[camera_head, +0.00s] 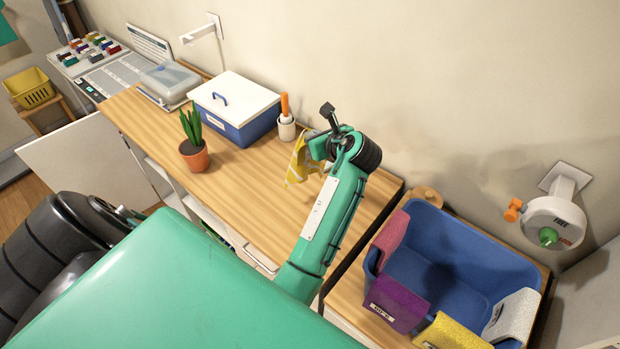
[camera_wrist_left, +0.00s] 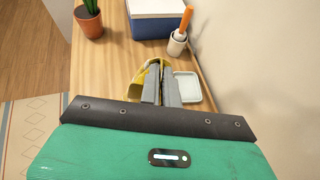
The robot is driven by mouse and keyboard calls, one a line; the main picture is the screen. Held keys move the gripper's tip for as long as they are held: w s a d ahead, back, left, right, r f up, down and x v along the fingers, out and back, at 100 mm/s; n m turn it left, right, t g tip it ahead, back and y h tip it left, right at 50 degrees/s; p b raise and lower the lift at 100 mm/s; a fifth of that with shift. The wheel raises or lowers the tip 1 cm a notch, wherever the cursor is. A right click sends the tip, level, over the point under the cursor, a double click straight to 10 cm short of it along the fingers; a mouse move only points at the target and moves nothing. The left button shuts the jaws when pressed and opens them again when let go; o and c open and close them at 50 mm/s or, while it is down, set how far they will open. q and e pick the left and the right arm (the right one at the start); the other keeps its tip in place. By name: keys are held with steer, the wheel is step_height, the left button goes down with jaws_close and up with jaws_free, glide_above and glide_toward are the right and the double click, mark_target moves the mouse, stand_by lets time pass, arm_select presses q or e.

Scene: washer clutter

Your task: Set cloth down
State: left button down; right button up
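The yellow and white cloth (camera_head: 300,165) is bunched at the right part of the wooden counter (camera_head: 250,185). My left gripper (camera_head: 320,148) is over the counter, its fingers close together at the cloth. In the left wrist view the cloth (camera_wrist_left: 136,88) shows beside and just beyond the fingers (camera_wrist_left: 161,82), which look shut on a fold of it. The cloth's lower edge is at or just above the counter; I cannot tell whether it touches. Part of it is hidden behind the gripper. My right gripper is not in view.
A pale square dish (camera_wrist_left: 187,87) lies right of the fingers. A white cup with an orange-handled tool (camera_head: 286,126), a blue box with white lid (camera_head: 235,108) and a potted plant (camera_head: 194,150) stand on the counter. A blue bin (camera_head: 450,250) with cloths over its rim stands at right.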

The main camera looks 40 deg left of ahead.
arm_select(q)
step_height(320, 180, down, 7)
steer(key=b, duration=0.2)
steer(key=shift+r+b, duration=0.2)
steer(key=shift+b, duration=0.2)
stand_by(0.5)
